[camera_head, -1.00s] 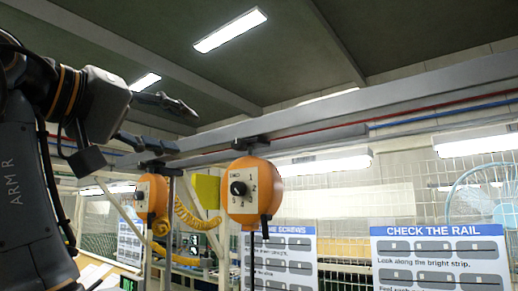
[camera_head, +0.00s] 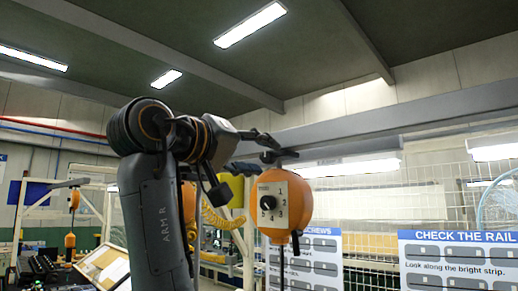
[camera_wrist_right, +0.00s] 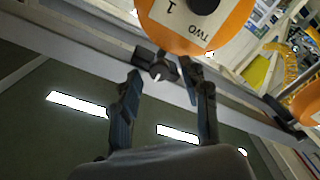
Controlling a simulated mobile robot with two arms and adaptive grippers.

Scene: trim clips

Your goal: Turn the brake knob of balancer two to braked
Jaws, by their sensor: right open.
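Balancer two (camera_head: 305,207) is an orange drum hanging from the overhead rail, with a pale dial plate and numbers. Its black brake knob (camera_head: 267,203) faces me in the head view. In the right wrist view, the balancer (camera_wrist_right: 160,22) shows at the top, its plate reading TWO, and the knob (camera_wrist_right: 203,4) is cut by the frame edge. My right gripper (camera_head: 272,149) is just above the balancer in the head view, near its hanger. In the right wrist view its two fingers (camera_wrist_right: 163,76) are apart with nothing held. My left gripper is out of view.
The grey rail (camera_head: 350,131) runs overhead to the right. Another orange balancer (camera_head: 188,203) is mostly hidden behind my right arm. A yellow coiled hose (camera_head: 215,222) hangs beside it. Signboards (camera_head: 460,258) stand at the right before a mesh fence.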

